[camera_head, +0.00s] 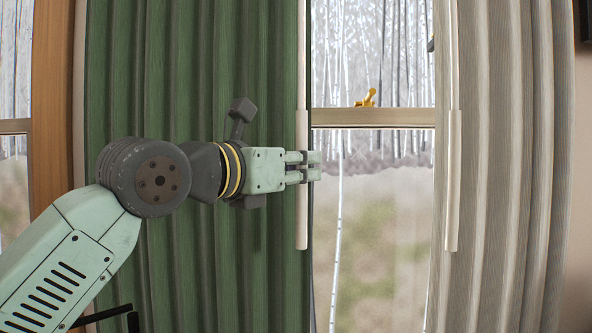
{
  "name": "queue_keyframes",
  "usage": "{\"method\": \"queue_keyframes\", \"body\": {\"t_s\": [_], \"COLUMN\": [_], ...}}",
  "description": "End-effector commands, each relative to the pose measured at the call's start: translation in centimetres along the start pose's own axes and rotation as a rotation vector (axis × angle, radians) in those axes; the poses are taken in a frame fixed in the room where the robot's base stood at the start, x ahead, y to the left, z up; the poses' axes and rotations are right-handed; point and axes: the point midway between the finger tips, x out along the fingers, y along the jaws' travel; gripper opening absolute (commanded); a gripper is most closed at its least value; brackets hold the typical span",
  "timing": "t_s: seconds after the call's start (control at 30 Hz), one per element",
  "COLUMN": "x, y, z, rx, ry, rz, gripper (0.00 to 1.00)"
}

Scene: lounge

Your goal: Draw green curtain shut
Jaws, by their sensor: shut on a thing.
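The green curtain (200,70) hangs in folds over the left part of the window. A pale wand (302,225) hangs along its right edge, with a thicker grip section at the lower end. My gripper (312,166) is at this edge, shut on the green curtain's wand at the upper part of the thick section. My arm reaches in from the lower left and hides part of the curtain. Bare window glass (375,220) shows to the right of the green curtain's edge.
A beige curtain (505,160) hangs at the right with its own pale wand (452,190). A wooden sash bar with a brass latch (368,98) crosses the window between the curtains. Snowy trees show outside. A wooden frame (52,90) stands at the left.

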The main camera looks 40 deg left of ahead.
Motion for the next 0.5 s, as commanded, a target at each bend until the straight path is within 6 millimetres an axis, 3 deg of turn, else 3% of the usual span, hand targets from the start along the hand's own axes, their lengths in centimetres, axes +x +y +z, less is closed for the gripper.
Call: {"method": "queue_keyframes", "body": {"t_s": [0.27, 0.3, 0.5], "x": [0.19, 0.20, 0.16], "y": [-0.37, -0.38, -0.33], "z": [0.16, 0.16, 0.10], "rx": [0.001, 0.001, 0.001], "ry": [-0.003, -0.003, -0.001], "rz": [-0.007, -0.007, -0.006], "gripper": [0.00, 0.14, 0.28]}}
